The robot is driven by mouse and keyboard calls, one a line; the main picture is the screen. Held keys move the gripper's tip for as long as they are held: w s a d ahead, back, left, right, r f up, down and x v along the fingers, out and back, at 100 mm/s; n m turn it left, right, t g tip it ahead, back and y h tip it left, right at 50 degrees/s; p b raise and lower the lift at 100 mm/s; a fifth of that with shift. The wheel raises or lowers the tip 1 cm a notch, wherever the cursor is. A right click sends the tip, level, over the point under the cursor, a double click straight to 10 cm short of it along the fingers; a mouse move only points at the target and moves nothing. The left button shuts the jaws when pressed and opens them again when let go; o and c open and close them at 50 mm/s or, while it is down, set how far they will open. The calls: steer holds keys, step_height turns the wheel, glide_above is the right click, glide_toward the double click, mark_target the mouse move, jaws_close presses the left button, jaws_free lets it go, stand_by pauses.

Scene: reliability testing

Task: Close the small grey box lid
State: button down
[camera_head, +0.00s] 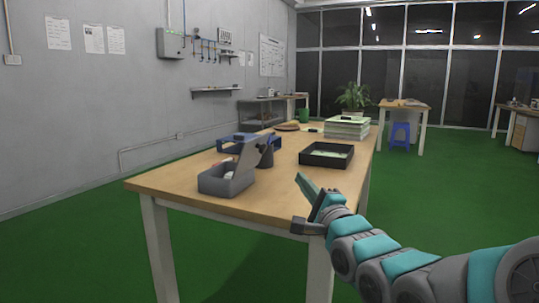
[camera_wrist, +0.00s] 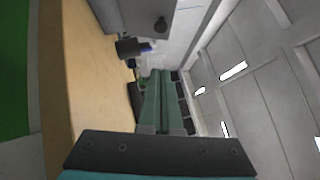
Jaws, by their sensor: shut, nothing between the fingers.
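The small grey box (camera_head: 226,182) sits near the left front corner of the wooden table. Its lid (camera_head: 247,160) stands open, tilted up at the box's right back side. Something pale lies inside the box. My gripper (camera_head: 301,178) is at the table's front right edge, right of the box and apart from it, with its fingers pointing up and to the left. In the wrist view the two green fingers (camera_wrist: 160,76) lie together with nothing between them. A grey shape at the top of the wrist view is cut off, and I cannot tell whether it is the lid.
The wooden table (camera_head: 180,184) also holds a dark cylindrical holder (camera_head: 266,157) close behind the lid, a blue item (camera_head: 230,141), a black tray (camera_head: 327,164) and a paper stack (camera_head: 347,128). Bare tabletop lies between the grey box and my gripper.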

steer(key=shift+w+a+r, duration=0.2)
steer(key=shift+w+a, duration=0.05)
steer(key=shift+w, duration=0.4)
steer(key=w+a+r, duration=0.3)
steer(key=w+a, duration=0.4)
steer(key=w, duration=0.1)
steer(key=shift+w+r, duration=0.15)
steer(key=shift+w, duration=0.15)
